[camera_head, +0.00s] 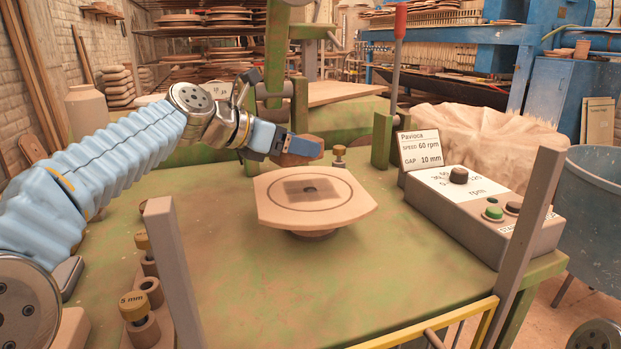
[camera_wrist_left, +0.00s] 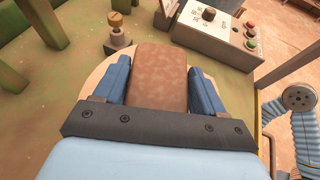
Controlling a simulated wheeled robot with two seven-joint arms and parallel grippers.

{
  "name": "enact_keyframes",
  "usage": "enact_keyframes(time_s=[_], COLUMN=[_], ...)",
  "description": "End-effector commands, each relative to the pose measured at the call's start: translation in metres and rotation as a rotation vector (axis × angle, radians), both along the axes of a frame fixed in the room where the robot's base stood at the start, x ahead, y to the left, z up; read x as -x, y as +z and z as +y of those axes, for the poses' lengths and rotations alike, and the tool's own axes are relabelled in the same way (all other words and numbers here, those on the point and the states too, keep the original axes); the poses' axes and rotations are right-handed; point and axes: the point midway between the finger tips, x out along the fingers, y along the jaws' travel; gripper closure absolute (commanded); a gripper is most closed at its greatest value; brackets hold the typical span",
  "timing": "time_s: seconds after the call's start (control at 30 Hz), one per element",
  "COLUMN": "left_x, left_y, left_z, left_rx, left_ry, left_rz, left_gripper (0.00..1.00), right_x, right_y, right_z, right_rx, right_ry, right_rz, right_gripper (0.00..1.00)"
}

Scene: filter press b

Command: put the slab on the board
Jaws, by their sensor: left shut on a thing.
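The brown clay slab (camera_wrist_left: 160,78) is between the blue fingers of my left gripper (camera_wrist_left: 160,85) in the left wrist view. In the head view, my left gripper (camera_head: 300,146) is shut on the slab (camera_head: 290,161) and holds it above the far edge of the board, apart from it. The board (camera_head: 340,206) is a pale, flat wooden disc with cut sides, a ring line and a darker patch near its middle. It sits on a round support on the green table. The finger hides part of the slab. My right gripper is not in view.
A control box (camera_head: 480,215) with a knob and buttons stands right of the board. Grey posts (camera_head: 174,262) rise at left and right front, and a yellow rail (camera_head: 440,325) crosses the front. Brass-topped pegs (camera_head: 137,309) stand at left. The table (camera_head: 290,290) before the board is clear.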

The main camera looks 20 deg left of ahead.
Motion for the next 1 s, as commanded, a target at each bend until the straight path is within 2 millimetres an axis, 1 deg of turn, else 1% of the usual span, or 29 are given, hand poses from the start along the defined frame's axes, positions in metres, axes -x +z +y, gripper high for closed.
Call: enact_keyframes(time_s=[0.03,0.1,0.27,0.33,0.43,0.5,0.57,0.9,0.93,1.0], left_x=[-0.003,-0.007,-0.01,-0.013,-0.019,-0.018,-0.018,-0.018,-0.018,-0.018], left_y=[-0.008,-0.014,-0.021,-0.027,-0.043,-0.058,-0.065,-0.068,-0.07,-0.069], left_z=[-0.005,-0.009,-0.014,-0.018,-0.027,-0.025,-0.025,-0.025,-0.025,-0.025], left_rx=[0.001,0.001,0.001,0.001,0.0,0.001,0.002,0.001,0.001,0.001], left_ry=[-0.001,-0.001,0.0,0.0,-0.001,0.0,0.001,0.001,0.0,0.0], left_rz=[-0.002,-0.002,-0.002,-0.002,0.0,0.001,-0.002,-0.003,-0.001,-0.001], left_gripper=[0.79,0.79,0.79,0.79,0.79,0.79,0.79,0.79,0.28,0.18], right_x=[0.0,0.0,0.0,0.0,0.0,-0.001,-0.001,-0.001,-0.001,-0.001], right_y=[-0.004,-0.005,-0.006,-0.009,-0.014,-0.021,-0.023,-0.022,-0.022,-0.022], right_z=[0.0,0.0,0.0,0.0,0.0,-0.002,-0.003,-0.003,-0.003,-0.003], right_rx=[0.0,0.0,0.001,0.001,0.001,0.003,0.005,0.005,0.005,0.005], right_ry=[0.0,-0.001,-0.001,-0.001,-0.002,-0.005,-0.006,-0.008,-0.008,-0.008], right_rz=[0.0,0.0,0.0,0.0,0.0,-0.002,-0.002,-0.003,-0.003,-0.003], right_gripper=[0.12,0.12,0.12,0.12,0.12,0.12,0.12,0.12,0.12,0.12])
